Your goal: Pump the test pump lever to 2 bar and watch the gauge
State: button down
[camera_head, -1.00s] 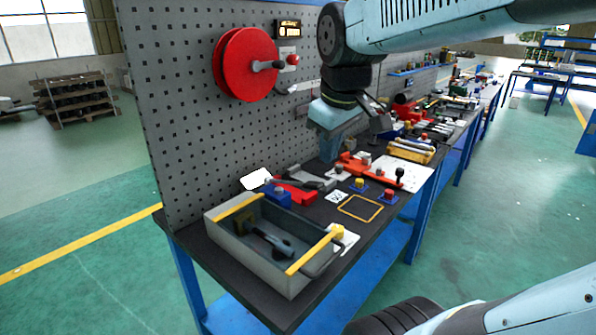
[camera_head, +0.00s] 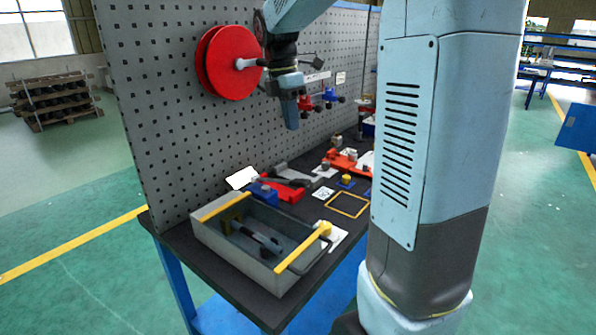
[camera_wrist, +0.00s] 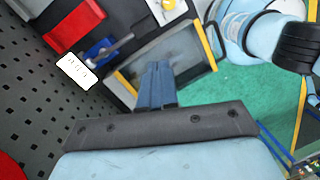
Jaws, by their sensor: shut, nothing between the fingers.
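My gripper (camera_head: 291,118) is shut and empty, pointing down in the air in front of the pegboard, above the bench and apart from everything on it. Its blue fingers (camera_wrist: 157,85) overlap the grey tray in the wrist view. A small blue block (camera_head: 263,193) with a grey rod stands behind the tray; the wrist view shows the rod (camera_wrist: 115,47) slanting over it. A white plate (camera_head: 243,178) with small unreadable marks (camera_wrist: 76,71) is beside it. I cannot tell for sure which part is the pump lever or the gauge.
A grey tray (camera_head: 205,228) with yellow bars holds a dark tool. A red vise-like piece (camera_head: 285,190) and a yellow square outline (camera_head: 347,205) lie behind it. A red reel (camera_head: 232,62) hangs on the pegboard (camera_head: 160,120). My arm hides the bench's right part.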

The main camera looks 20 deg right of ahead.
aim_at(301, 180)
jog(key=w+n, duration=0.1)
jog(key=w+f+n+g, duration=0.1)
jog(key=w, duration=0.1)
jog(key=w+f+n, duration=0.1)
jog(key=w+n, duration=0.1)
jog(key=shift+d, duration=0.35)
jog(key=shift+s, duration=0.1)
jog(key=x, duration=1.4)
jog(key=shift+s+d, duration=0.2)
